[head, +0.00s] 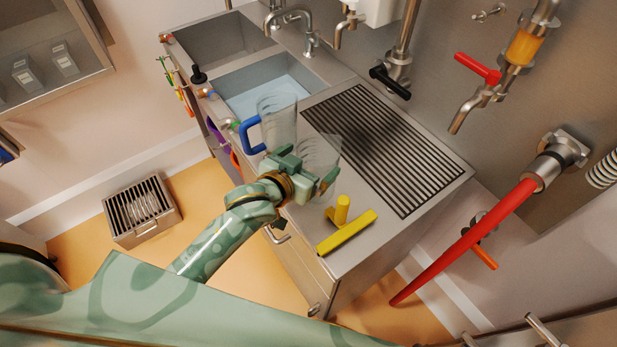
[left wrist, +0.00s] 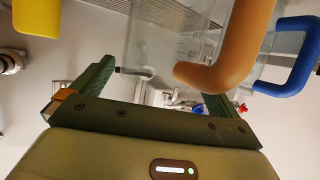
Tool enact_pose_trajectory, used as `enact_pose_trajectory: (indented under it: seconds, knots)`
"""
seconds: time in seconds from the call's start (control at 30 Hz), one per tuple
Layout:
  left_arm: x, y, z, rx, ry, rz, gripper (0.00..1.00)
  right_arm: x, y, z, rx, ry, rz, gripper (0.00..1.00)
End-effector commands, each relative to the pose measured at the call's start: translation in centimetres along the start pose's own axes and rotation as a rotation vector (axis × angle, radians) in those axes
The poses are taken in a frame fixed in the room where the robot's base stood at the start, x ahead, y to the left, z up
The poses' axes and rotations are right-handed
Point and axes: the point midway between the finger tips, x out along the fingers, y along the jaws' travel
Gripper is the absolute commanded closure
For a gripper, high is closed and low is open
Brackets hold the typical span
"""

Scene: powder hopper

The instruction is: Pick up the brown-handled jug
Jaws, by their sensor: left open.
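The brown-handled jug is clear and stands on the steel counter; its body (head: 322,150) shows just behind my left gripper in the head view. Its brown handle (left wrist: 240,45) shows large in the left wrist view, close to the jaws. In the head view I cannot make out the handle behind the gripper. My left gripper (head: 306,168) is open, its two green fingers apart, also in the left wrist view (left wrist: 155,85). The handle overlaps the right-hand finger in that view; I cannot tell whether they touch. My right gripper is not in view.
A clear jug with a blue handle (head: 247,134) stands just behind, by the sink (head: 228,84). A yellow squeegee-like tool (head: 347,232) lies on the front counter. A slatted drainer (head: 385,150) lies to the right. A red pipe (head: 470,240) slants at the right.

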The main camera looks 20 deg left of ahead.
Motion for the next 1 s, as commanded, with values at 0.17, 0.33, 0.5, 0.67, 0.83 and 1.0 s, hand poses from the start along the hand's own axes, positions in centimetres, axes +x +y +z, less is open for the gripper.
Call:
enact_pose_trajectory:
  seconds: [0.17,0.33,0.5,0.67,0.83,1.0]
  knots:
    - [1.4,0.1,0.0,-0.001,0.000,0.001,0.00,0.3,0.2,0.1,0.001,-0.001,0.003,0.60]
    - [1.4,0.1,0.0,-0.001,0.000,0.001,0.00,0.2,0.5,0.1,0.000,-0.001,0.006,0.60]
    - [1.4,0.1,0.0,-0.001,0.000,0.001,0.44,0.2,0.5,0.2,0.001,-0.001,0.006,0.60]
    - [1.4,0.1,0.0,-0.001,0.001,0.001,0.56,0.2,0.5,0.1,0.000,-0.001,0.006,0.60]
    - [1.3,0.0,-0.2,0.000,0.001,0.000,0.56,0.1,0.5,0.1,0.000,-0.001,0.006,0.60]
    - [0.6,0.0,-1.8,-0.001,0.003,0.001,0.56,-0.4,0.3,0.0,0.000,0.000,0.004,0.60]
